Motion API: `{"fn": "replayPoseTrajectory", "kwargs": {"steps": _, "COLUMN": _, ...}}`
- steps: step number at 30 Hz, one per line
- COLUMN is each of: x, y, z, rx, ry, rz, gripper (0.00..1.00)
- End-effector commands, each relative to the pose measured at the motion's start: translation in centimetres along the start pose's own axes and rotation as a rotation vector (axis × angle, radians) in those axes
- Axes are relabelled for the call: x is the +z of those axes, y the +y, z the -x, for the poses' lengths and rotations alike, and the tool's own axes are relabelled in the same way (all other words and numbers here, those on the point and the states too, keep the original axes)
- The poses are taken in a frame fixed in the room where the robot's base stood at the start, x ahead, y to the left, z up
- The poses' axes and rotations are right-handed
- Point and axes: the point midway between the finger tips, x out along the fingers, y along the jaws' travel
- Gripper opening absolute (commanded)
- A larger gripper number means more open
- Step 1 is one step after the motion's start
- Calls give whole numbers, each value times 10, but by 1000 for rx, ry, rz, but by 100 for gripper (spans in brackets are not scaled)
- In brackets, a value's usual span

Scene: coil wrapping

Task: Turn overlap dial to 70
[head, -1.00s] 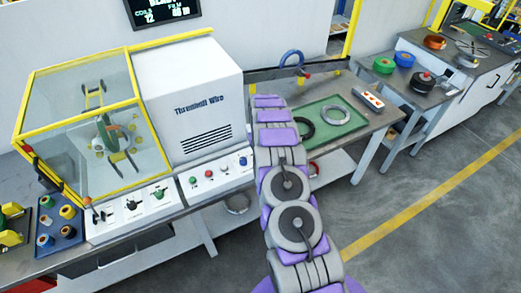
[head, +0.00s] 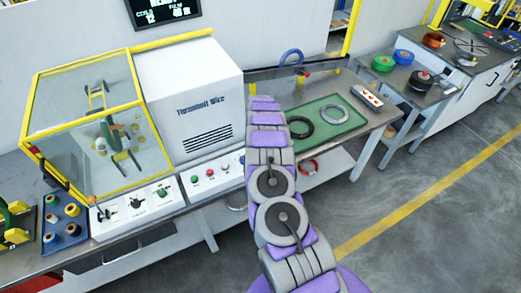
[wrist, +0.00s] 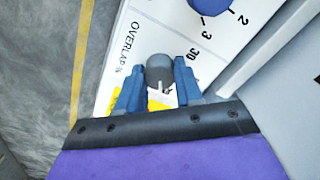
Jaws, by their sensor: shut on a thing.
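In the wrist view, my gripper (wrist: 157,66) has its two blue fingers closed on the dark grey overlap dial (wrist: 160,75). The dial sits on a white panel (wrist: 165,28) beside the printed words "OVERLAP %". A printed "30" shows just above the right finger. The dial's pointer and most of its scale are hidden by the fingers, so its setting cannot be read. A yellow patch and a small white piece show at the dial's base. In the head view, my arm covers the dial and my gripper.
A blue knob (wrist: 208,8) with numerals 2 and 3 is close above the dial. The white Threnhall Wire cabinet (head: 190,100) and yellow-framed guard (head: 90,120) stand left of my arm. A green mat (head: 340,118) with rings lies right.

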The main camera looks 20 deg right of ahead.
Motion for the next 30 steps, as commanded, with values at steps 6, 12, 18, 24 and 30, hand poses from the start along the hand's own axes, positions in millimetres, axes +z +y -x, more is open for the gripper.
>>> {"fn": "replayPoseTrajectory", "kwargs": {"steps": 6, "x": -3, "y": -2, "z": 3, "rx": -7, "ry": 10, "rz": -24, "gripper": 5}}
{"fn": "replayPoseTrajectory", "kwargs": {"steps": 12, "x": -3, "y": -3, "z": 3, "rx": -7, "ry": 10, "rz": -25, "gripper": 5}}
{"fn": "replayPoseTrajectory", "kwargs": {"steps": 18, "x": -3, "y": -3, "z": 3, "rx": -7, "ry": 9, "rz": -24, "gripper": 41}}
{"fn": "replayPoseTrajectory", "kwargs": {"steps": 24, "x": -2, "y": -1, "z": 2, "rx": -4, "ry": 5, "rz": -24, "gripper": 60}}
{"fn": "replayPoseTrajectory", "kwargs": {"steps": 30, "x": -1, "y": -1, "z": 1, "rx": -2, "ry": 3, "rz": -24, "gripper": 61}}
